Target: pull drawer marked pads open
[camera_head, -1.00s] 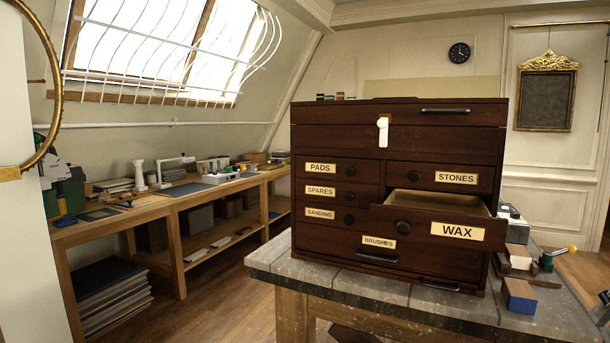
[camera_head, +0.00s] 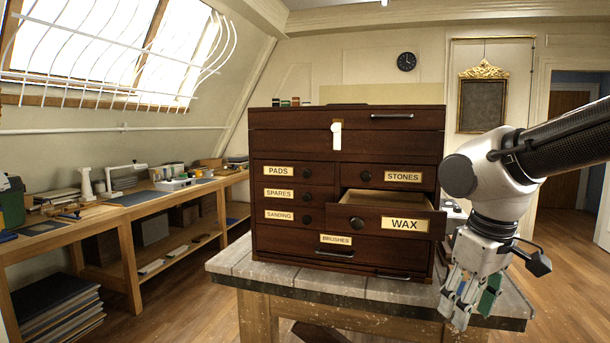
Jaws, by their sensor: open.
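The dark wooden chest (camera_head: 345,150) stands upright on a grey-topped table. The drawer marked PADS (camera_head: 291,172) is at its upper left, closed, with a small round dark knob (camera_head: 307,174) right of its label. The drawer marked WAX (camera_head: 388,222) at the right stands pulled out. My gripper (camera_head: 464,312) hangs at the lower right, open, fingers pointing down, to the right of the chest and well apart from the PADS drawer. It overlaps the table's right end in the picture.
The drawers marked STONES (camera_head: 402,177), SPARES (camera_head: 279,194), SANDING (camera_head: 280,216) and BRUSHES (camera_head: 336,239) look closed. The open WAX drawer juts out between my gripper and the left drawers. The table top (camera_head: 270,283) is bare in front. A long workbench (camera_head: 120,215) runs along the left wall.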

